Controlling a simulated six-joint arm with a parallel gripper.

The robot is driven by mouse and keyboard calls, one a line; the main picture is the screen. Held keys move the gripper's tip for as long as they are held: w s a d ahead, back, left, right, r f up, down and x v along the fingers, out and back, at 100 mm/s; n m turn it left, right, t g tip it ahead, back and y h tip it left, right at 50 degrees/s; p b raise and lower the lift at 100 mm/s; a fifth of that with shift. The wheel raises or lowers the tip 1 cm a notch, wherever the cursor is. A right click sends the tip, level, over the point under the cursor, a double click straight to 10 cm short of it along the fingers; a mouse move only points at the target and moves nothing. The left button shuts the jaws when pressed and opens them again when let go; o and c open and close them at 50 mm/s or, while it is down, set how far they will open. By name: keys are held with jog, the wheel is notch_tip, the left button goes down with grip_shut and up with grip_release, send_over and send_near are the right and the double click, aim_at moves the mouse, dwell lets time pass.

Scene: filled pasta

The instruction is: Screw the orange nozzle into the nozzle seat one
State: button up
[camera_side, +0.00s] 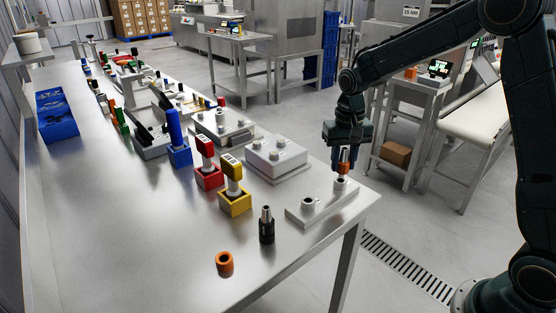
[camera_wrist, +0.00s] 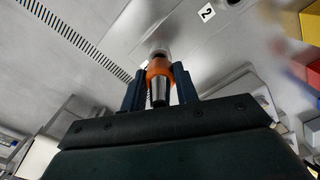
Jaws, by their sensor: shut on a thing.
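The orange nozzle (camera_side: 343,168) has an orange collar and a metal tip. My gripper (camera_side: 342,161) is shut around it above the white plate (camera_side: 323,208). In the wrist view the nozzle (camera_wrist: 158,68) sits between my two dark fingers (camera_wrist: 159,77). It is upright in the side view, directly over the round metal seat at the plate's far right end (camera_side: 340,183). Its lower end meets or nearly meets that seat; I cannot tell if it is engaged. The other seat (camera_side: 309,204) on the plate looks empty. No number one label is readable.
A label "2" (camera_wrist: 206,12) shows in the wrist view. Yellow (camera_side: 235,202) and red (camera_side: 209,178) holders and a multi-post plate (camera_side: 277,160) are left of the seats.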

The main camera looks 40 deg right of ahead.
aim_at(345, 148)
jog(key=shift+f, duration=1.05)
dwell(1.1)
jog(key=o, duration=1.4)
jog(key=shift+r, duration=0.15)
jog(key=shift+r, duration=3.45)
notch_tip(345, 148, up, 14)
jog(key=shift+f, duration=0.1)
